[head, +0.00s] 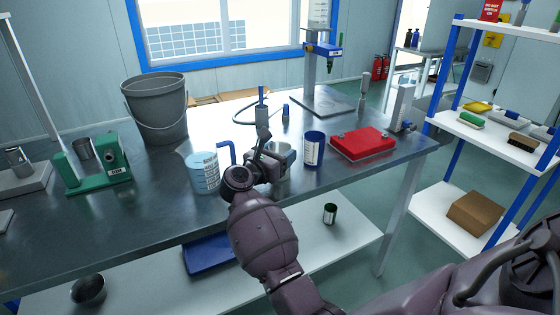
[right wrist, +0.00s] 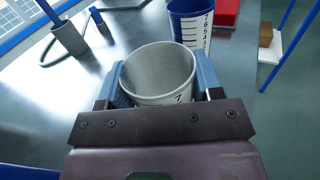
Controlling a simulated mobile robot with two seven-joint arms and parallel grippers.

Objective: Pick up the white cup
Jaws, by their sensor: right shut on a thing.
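The white cup (right wrist: 157,72) is an open, pale cup with dark markings near its lower front. It stands upright between the two blue fingers of my right gripper (right wrist: 160,88), which is shut on it from both sides. In the head view my right gripper (head: 276,153) is over the workbench, between a light-blue jug and a dark-blue cup. There the white cup is partly hidden by the fingers and wrist. I cannot tell whether its base touches the bench. My left gripper is not in view.
The light-blue jug (head: 203,173) stands just left of the gripper; the dark-blue marked cup (head: 314,150) is close on the right. A red case (head: 362,144) lies beyond that. A grey bucket (head: 156,108) stands at the back left. The bench front left (head: 110,222) is clear.

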